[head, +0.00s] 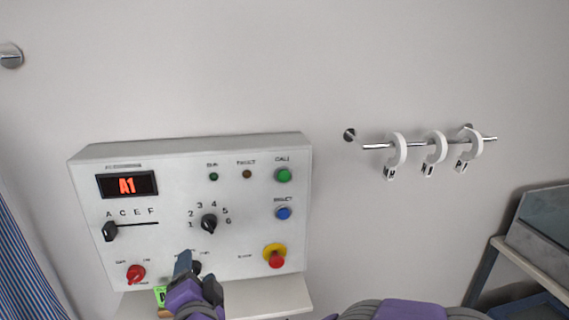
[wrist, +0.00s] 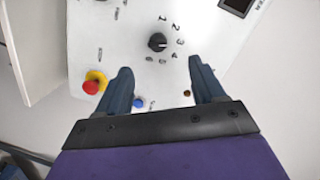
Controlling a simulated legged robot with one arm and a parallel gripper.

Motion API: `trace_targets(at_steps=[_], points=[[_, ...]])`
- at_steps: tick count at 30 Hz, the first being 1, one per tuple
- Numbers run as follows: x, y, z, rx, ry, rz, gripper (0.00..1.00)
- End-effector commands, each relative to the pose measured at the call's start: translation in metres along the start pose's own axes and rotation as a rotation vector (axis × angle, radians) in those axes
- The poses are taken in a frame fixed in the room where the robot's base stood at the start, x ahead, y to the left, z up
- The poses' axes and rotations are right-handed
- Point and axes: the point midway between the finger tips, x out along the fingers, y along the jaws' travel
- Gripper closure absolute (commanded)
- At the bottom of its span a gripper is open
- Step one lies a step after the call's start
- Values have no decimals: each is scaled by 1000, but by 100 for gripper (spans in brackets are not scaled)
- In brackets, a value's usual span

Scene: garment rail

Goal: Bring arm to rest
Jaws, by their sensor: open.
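My gripper (head: 184,265) is in front of the lower middle of a white control panel (head: 135,150) in the head view. In the wrist view its two dark blue fingers stand well apart, so my gripper (wrist: 160,72) is open, with nothing held between them. The black numbered knob (wrist: 157,42) shows beyond the fingertips, apart from them. In the head view that knob (head: 209,224) is above and right of my gripper. Part of the panel's lower edge is hidden behind my arm.
A shelf (head: 265,296) is below. A wall rail (head: 375,146) holds three white rings (head: 398,150). A striped curtain (head: 25,265) hangs left.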

Motion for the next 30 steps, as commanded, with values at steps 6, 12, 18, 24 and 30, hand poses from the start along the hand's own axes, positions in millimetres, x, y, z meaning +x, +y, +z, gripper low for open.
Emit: trace_targets(at_steps=[6,12,18,24,30], points=[[-3,0,-5,-101,-218,-13,32],[-24,24,-7,-250,-423,26,32],[-61,74,-17,-410,-627,140,32],[-118,140,-42,-545,-823,335,32],[-200,207,-76,-604,-1022,605,32]])
